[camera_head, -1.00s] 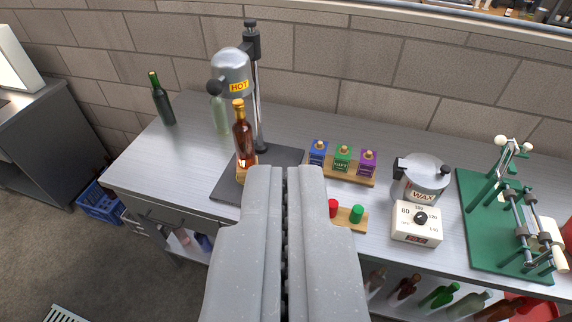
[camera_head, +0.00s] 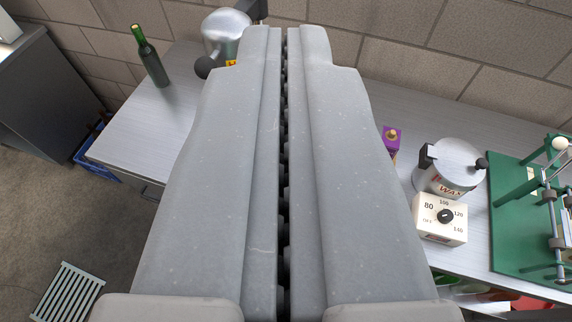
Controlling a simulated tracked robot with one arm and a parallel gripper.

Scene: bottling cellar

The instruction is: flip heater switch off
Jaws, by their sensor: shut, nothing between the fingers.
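The wax heater (camera_head: 440,214) is a white box with a dark dial (camera_head: 445,216) marked with temperatures, at the right on the metal bench. A small reddish switch (camera_head: 438,237) shows low on its front face; its position is too small to tell. A silver wax pot (camera_head: 450,168) with a lid and black handle sits on the heater. My gripper (camera_head: 287,32) is shut and empty, filling the middle of the view. It is left of the heater and apart from it, and hides the middle of the bench.
A silver hot head (camera_head: 226,36) shows at the top behind my gripper. A dark green bottle (camera_head: 151,58) stands at the bench's left. A purple box (camera_head: 391,142) is left of the pot. A green-based machine (camera_head: 508,200) stands right of the heater.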

